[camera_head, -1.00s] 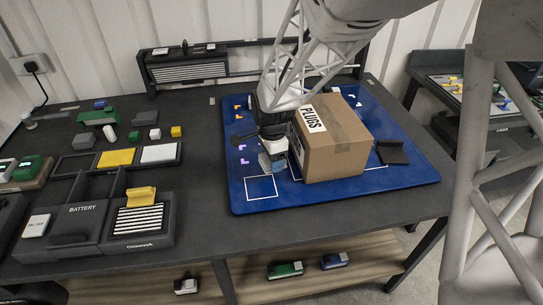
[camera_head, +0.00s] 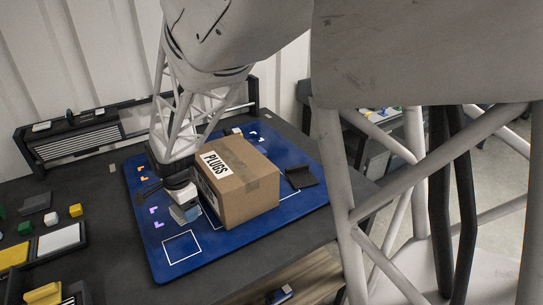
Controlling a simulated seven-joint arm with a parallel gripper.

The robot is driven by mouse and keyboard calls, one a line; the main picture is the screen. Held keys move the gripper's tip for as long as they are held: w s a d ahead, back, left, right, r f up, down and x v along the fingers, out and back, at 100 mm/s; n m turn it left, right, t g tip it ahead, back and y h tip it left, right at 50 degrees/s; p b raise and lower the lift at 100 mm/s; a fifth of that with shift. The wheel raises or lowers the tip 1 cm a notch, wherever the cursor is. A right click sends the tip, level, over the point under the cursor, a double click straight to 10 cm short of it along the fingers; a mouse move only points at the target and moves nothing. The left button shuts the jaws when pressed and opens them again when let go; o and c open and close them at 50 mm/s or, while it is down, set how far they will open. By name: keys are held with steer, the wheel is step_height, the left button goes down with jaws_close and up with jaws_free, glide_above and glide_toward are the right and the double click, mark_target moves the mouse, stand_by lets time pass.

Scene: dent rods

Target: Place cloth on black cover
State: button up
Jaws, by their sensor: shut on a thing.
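My gripper (camera_head: 181,201) is over the blue mat (camera_head: 172,264), just left of the cardboard box. It is shut on a small grey-blue piece (camera_head: 186,215), which looks like the cloth; it is too small to be sure. Whether the piece touches the mat I cannot tell. A flat black piece with a raised back edge (camera_head: 300,177) lies on the mat to the right of the box; it may be the black cover, but I cannot tell for certain.
A cardboard box (camera_head: 240,187) marked PLUGS stands on the mat close beside my gripper. A white outlined square (camera_head: 182,247) on the mat in front is empty. Small blocks and trays (camera_head: 58,240) lie on the dark table (camera_head: 105,205) at left.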

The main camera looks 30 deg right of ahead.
steer(key=r, duration=1)
steer(key=shift+d+r, duration=0.1)
steer(key=shift+d, duration=0.3)
steer(key=shift+m, duration=0.7)
steer(key=s+d, duration=0.1)
steer(key=d, duration=0.5)
steer(key=s+d, duration=0.2)
steer(key=d, duration=0.4)
steer(key=s+d, duration=0.1)
steer(key=d, duration=0.5)
steer(key=shift+s, duration=0.25)
steer(key=s+d+m, duration=0.1)
steer(key=s+d, duration=0.9)
steer(key=d, duration=0.5)
step_height(320, 180, down, 11)
steer(key=shift+f, duration=0.2)
glide_above(307, 182)
steer(key=shift+f, duration=0.7)
steer(key=shift+f, duration=0.15)
steer(key=shift+a+f, duration=0.1)
steer(key=shift+f, duration=1.5)
